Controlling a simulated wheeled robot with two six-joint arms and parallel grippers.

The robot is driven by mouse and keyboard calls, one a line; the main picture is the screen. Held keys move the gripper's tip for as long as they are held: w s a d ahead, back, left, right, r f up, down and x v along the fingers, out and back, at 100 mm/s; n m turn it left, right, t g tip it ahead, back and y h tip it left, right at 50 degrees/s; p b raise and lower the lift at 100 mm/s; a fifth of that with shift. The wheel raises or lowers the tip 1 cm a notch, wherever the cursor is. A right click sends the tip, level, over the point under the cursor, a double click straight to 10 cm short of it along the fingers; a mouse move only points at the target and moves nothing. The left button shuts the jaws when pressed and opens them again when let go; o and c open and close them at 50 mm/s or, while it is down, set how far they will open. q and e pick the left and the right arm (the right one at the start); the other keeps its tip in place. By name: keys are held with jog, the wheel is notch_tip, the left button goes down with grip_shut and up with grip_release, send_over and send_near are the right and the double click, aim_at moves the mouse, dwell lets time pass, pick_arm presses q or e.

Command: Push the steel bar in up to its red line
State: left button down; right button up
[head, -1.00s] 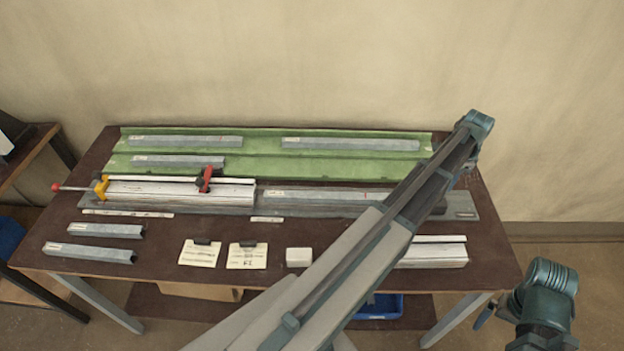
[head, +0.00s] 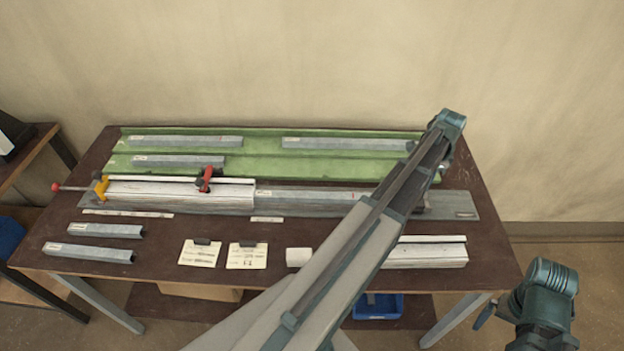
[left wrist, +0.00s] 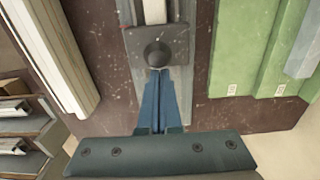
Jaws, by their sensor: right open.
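The steel bar (head: 305,196) lies in line with the long white profile (head: 150,192), its left end at that profile's right end. My left gripper is hidden in the head view. In the left wrist view my left gripper (left wrist: 159,72) is shut, its fingertips together at a dark round knob (left wrist: 158,53) on a square dark plate (left wrist: 185,42); whether they touch it I cannot tell. My right gripper (head: 484,312) is open and empty, off the table at the lower right.
A red clamp (head: 207,179) and a yellow stop (head: 101,187) sit on the profile. A green tray (head: 265,165) with several bars lies behind. Loose bars (head: 90,252), two cards (head: 247,257), a white block (head: 299,257) and another white profile (head: 425,256) lie in front.

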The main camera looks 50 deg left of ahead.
pick_arm(q)
jog(key=shift+s+a, duration=3.25)
jog(key=shift+s, duration=0.6)
jog(key=shift+s+a, duration=3.3)
jog(key=shift+s, duration=0.5)
jog(key=shift+s+a, duration=3.25)
jog(key=shift+s, duration=0.6)
jog(key=shift+s+a, duration=0.35)
jog(key=shift+s, duration=0.05)
jog(key=shift+w+d, duration=0.1)
jog(key=shift+w, duration=0.05)
jog(key=shift+w+d, duration=0.4)
jog(key=shift+w, duration=0.05)
notch_tip(320, 180, up, 7)
jog(key=p, duration=0.7)
